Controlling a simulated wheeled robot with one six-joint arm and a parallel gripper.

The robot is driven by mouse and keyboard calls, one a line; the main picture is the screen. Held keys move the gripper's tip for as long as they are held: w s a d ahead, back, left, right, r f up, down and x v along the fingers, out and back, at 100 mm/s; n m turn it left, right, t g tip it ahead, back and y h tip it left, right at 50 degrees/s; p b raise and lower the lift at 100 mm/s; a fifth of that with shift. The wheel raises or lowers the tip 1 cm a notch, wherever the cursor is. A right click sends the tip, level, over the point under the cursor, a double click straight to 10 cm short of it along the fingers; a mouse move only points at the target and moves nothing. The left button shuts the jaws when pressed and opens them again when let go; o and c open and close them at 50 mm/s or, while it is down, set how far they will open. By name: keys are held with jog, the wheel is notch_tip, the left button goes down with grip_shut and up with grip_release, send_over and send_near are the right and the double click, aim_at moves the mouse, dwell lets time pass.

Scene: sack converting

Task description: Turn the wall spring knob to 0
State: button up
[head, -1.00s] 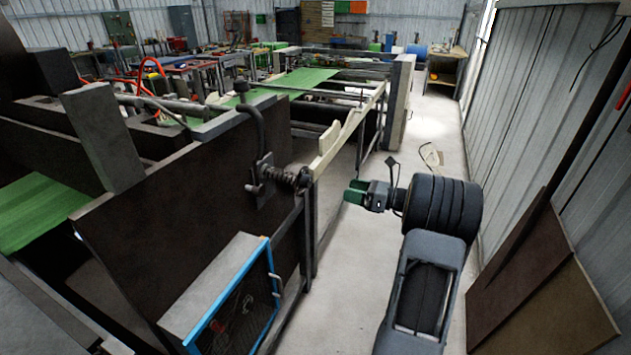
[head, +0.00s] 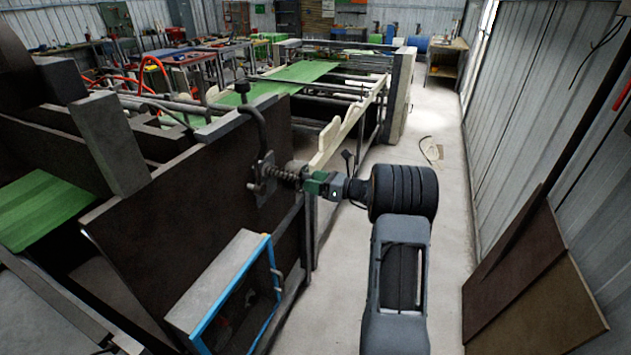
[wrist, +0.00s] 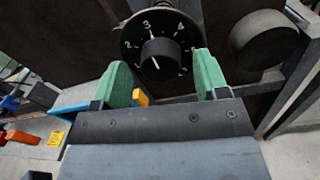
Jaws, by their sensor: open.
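The wall spring knob (wrist: 160,53) is a round black knob in front of a black dial (wrist: 135,33) with white numerals; 2, 3 and 4 can be read along the top, and the lower ones are unclear. A white line lies just under the 3, and a short white mark shows on the knob's face. My gripper (wrist: 163,61) is open, with one green finger on each side of the knob; contact cannot be told. In the head view, my gripper (head: 317,184) is at the right end of the coil spring (head: 290,175) and hides the knob.
A dark machine panel (head: 180,190) stands left of the spring, with a blue-framed box (head: 215,290) below. A round dark part (wrist: 265,40) sits right of the dial in the wrist view. Brown boards (head: 530,285) lean on the right wall. The aisle floor (head: 430,190) is open.

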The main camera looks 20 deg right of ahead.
jog(key=c, duration=0.9)
jog(key=shift+f+b, duration=0.1)
jog(key=shift+b, duration=0.3)
jog(key=shift+s+a+f+n+h+b, duration=0.1)
jog(key=shift+n+h+b, duration=0.25)
jog(key=shift+n+b, duration=6.65)
jog(key=shift+s+a+f+n+h+b, duration=0.1)
jog(key=shift+n+h+b, duration=0.25)
jog(key=shift+n+b, duration=6.65)
jog(key=shift+r+m+b, duration=0.1)
jog(key=shift+m+b, duration=1.8)
jog(key=shift+b, duration=0.55)
